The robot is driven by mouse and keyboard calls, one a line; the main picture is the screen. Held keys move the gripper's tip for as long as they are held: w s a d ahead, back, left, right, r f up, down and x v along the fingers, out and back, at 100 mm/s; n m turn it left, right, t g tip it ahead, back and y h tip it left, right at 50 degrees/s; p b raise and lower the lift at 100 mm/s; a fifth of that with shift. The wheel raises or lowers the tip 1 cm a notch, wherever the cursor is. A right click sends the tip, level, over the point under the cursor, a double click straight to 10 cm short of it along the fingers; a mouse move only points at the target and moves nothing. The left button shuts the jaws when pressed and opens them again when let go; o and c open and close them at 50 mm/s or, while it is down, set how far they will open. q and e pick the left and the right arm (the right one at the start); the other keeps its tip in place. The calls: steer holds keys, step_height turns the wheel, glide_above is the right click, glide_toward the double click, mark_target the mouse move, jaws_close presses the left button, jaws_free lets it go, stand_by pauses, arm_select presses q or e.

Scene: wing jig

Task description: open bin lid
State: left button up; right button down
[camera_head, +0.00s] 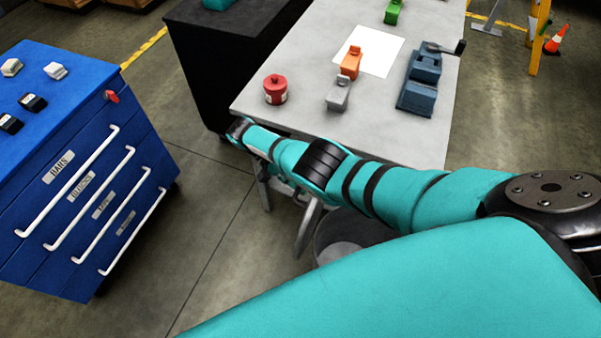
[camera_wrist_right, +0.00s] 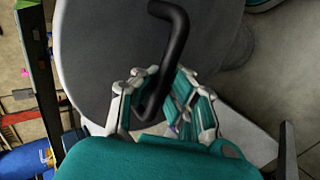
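The bin lid (camera_wrist_right: 100,45) is a large grey disc that fills the upper middle of the right wrist view. A black bent bar handle (camera_wrist_right: 176,35) stands out from it. My right gripper (camera_wrist_right: 165,76) has its fingers drawn in on both sides of the handle, which runs between them. In the head view a dark round shape (camera_head: 365,226), which looks like the bin, shows partly beneath my teal arm. How far the lid is tilted cannot be told. My left gripper is not in view.
A grey table (camera_head: 300,60) behind the arm carries a red canister (camera_head: 275,89), an orange block (camera_head: 351,62) and a blue vise (camera_head: 420,82). A blue drawer cabinet (camera_head: 140,150) stands at left. Bare floor (camera_head: 225,225) lies between cabinet and arm.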

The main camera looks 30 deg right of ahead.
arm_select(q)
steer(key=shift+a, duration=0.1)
arm_select(e)
steer(key=shift+w+d+r, duration=0.1)
steer(key=shift+w+r, duration=0.2)
steer(key=shift+r, duration=0.1)
steer(key=c, duration=1.3)
jaws_free()
steer(key=shift+s, duration=0.1)
steer(key=shift+c, duration=0.2)
steer(key=shift+f, duration=0.15)
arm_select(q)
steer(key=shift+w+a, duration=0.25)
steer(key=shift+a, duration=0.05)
